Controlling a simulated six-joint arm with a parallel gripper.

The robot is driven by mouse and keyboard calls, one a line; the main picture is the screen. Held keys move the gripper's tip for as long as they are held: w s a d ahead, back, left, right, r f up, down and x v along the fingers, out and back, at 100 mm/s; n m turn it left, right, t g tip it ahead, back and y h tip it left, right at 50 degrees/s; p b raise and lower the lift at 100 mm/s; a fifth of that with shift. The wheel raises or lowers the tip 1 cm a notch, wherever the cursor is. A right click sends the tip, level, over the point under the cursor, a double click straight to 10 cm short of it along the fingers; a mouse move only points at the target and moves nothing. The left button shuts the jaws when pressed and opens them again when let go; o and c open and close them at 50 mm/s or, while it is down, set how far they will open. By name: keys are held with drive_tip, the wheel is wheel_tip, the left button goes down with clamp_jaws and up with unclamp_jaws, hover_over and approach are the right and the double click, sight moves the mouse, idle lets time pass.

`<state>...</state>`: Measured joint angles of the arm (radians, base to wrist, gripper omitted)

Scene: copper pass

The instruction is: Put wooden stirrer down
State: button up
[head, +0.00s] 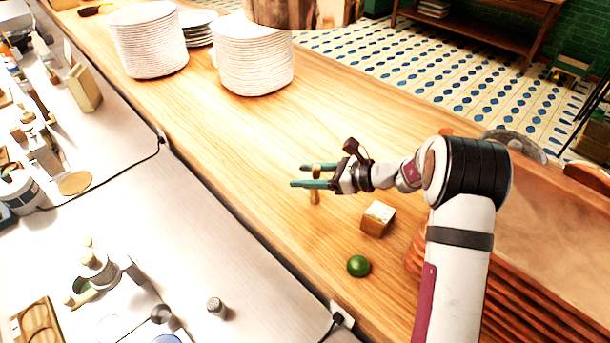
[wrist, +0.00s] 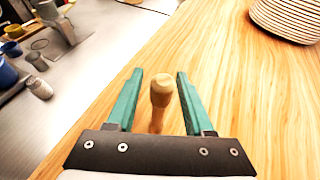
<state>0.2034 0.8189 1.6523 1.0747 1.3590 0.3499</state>
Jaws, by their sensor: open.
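The wooden stirrer (head: 315,190) stands upright on the wooden counter, between the fingers of my gripper (head: 307,176). In the wrist view the stirrer (wrist: 162,92) shows its rounded top between the two green fingers of my gripper (wrist: 160,88). A gap shows on each side of it, so the fingers are open and do not touch it.
A small wooden block with a pale top (head: 377,219) and a green lime-like ball (head: 358,266) are close by on the counter. Plate stacks (head: 150,45) (head: 253,60) stand farther back. The counter between stirrer and plates is clear. A lower steel worktop (head: 190,235) lies left.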

sight(316, 167)
drive_tip(key=shift+v, duration=1.2)
wheel_tip(316, 167, up, 7)
drive_tip(key=shift+s+d+r, duration=0.1)
drive_tip(key=shift+d, duration=0.05)
drive_tip(key=shift+s, duration=0.1)
drive_tip(key=s+a+r+n+g+h, duration=0.15)
drive_tip(key=s+n, duration=0.25)
drive_tip(key=s, duration=0.4)
drive_tip(key=s+a+r+n+g+h, duration=0.1)
drive_tip(key=s+a+n+g+h, duration=0.2)
drive_tip(key=s, duration=0.6)
drive_tip(key=s+d+f+n+h, duration=0.2)
drive_tip(key=s+d+n+h, duration=0.1)
drive_tip(key=s, duration=0.7)
drive_tip(key=s+d+f+n+h, duration=0.2)
drive_tip(key=s+d+n, duration=0.4)
drive_tip(key=s, duration=0.3)
drive_tip(key=shift+s+f+n+g+h, duration=0.2)
drive_tip(key=shift+s+n+g+h, duration=0.2)
drive_tip(key=shift+n+h, duration=0.2)
